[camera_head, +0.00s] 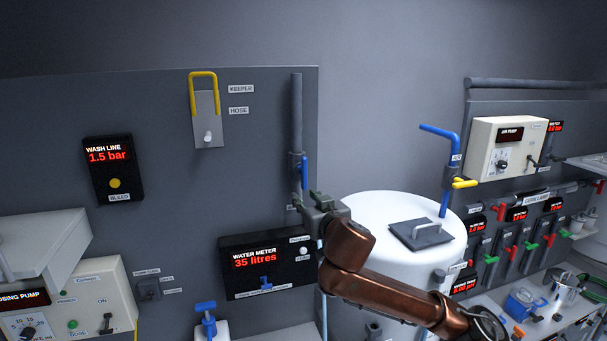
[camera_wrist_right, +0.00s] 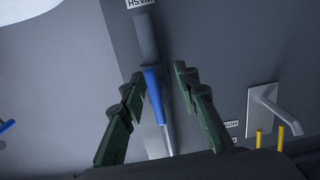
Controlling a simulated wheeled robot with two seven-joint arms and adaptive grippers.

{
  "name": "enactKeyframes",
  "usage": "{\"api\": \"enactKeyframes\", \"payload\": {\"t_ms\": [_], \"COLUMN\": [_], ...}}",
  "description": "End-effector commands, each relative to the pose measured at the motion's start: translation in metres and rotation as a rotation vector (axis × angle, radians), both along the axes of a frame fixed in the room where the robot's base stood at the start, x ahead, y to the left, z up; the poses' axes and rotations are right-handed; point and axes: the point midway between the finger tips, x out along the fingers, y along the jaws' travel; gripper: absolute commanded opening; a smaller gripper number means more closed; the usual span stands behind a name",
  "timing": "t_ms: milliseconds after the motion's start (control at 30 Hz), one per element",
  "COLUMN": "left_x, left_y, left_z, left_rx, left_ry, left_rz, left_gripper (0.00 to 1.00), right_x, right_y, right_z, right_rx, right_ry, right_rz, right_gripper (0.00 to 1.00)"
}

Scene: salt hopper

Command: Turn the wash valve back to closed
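The wash valve has a blue lever (camera_head: 304,172) on a grey vertical pipe (camera_head: 296,105) at the right edge of the dark panel. The lever points along the pipe. In the right wrist view the blue lever (camera_wrist_right: 155,95) runs between my two green fingers, with a gap on each side. My right gripper (camera_head: 315,199) is just below the lever in the head view; in the wrist view the right gripper (camera_wrist_right: 157,88) is open and empty. How deep the lever sits between the fingertips is hard to tell. My left gripper is not in view.
The wash line display (camera_head: 108,155) reads 1.5 bar. The water meter (camera_head: 267,265) reads 35 litres, below left of my gripper. A yellow keeper (camera_head: 203,78) is on a plate at upper left. A white tank (camera_head: 380,208) stands right, behind my right arm.

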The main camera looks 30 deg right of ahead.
Motion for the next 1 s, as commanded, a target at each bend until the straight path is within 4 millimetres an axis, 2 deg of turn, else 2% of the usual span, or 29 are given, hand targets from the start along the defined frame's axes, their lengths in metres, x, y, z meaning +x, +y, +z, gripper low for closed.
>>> {"api": "enactKeyframes", "payload": {"t_ms": [33, 100, 200, 367, 700, 1000], "left_x": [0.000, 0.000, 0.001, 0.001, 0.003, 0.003], "left_y": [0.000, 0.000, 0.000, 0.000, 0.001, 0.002], "left_z": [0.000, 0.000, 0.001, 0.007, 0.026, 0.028], "left_rx": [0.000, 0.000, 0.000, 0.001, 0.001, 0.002], "left_ry": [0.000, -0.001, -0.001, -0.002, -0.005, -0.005], "left_rz": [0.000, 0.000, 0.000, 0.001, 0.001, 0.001], "left_gripper": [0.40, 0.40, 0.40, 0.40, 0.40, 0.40], "right_x": [-0.005, -0.011, -0.014, 0.000, 0.049, 0.059], "right_y": [-0.004, -0.008, -0.011, -0.015, -0.027, -0.029], "right_z": [0.026, 0.050, 0.067, 0.072, 0.072, 0.070], "right_rx": [0.006, 0.022, 0.035, 0.041, 0.040, 0.037], "right_ry": [-0.037, -0.071, -0.096, -0.100, -0.101, -0.102], "right_rz": [-0.011, -0.018, -0.025, -0.026, -0.025, -0.025], "right_gripper": [0.29, 0.29, 0.29, 0.29, 0.29, 0.29]}}
